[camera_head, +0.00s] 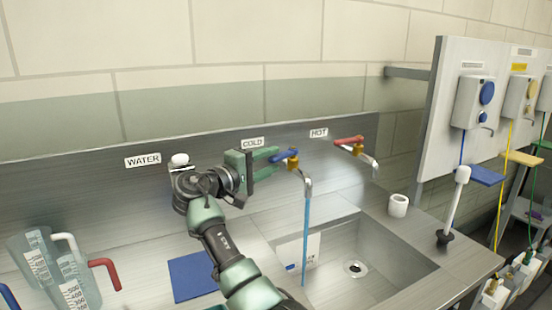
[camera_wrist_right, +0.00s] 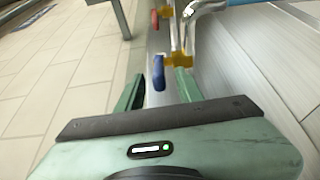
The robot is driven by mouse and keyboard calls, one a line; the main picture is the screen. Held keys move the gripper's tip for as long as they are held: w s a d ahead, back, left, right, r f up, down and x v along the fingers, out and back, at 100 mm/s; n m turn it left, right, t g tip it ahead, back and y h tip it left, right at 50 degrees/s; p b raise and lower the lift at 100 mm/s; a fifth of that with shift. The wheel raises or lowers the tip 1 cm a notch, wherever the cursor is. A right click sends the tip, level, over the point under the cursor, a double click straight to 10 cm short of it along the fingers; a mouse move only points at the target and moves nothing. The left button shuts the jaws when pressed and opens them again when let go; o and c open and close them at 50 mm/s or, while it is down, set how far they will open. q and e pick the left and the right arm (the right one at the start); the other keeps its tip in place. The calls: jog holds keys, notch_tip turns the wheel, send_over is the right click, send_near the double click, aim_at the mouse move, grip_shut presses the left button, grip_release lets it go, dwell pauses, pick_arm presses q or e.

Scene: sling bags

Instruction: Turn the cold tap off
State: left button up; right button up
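The cold tap has a blue lever handle (camera_head: 285,155) on a brass valve, under the COLD label (camera_head: 252,143). A blue stream of water (camera_head: 306,235) runs from its spout (camera_head: 308,187) into the sink (camera_head: 375,270). My right gripper (camera_head: 274,156) is at the left end of the blue handle, its green fingers pointing at it. In the right wrist view the blue handle (camera_wrist_right: 158,72) shows between the tips of the open fingers, with gaps on both sides. I cannot tell whether either finger touches it. My left gripper is not in view.
The hot tap with a red handle (camera_head: 349,141) is just right of the cold tap. A white cup (camera_head: 398,205) stands at the sink's back right. Measuring jugs (camera_head: 75,285) and a blue mat (camera_head: 193,276) are on the left counter. A dispenser panel (camera_head: 445,110) is at right.

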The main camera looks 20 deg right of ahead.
jog(key=v, duration=0.5)
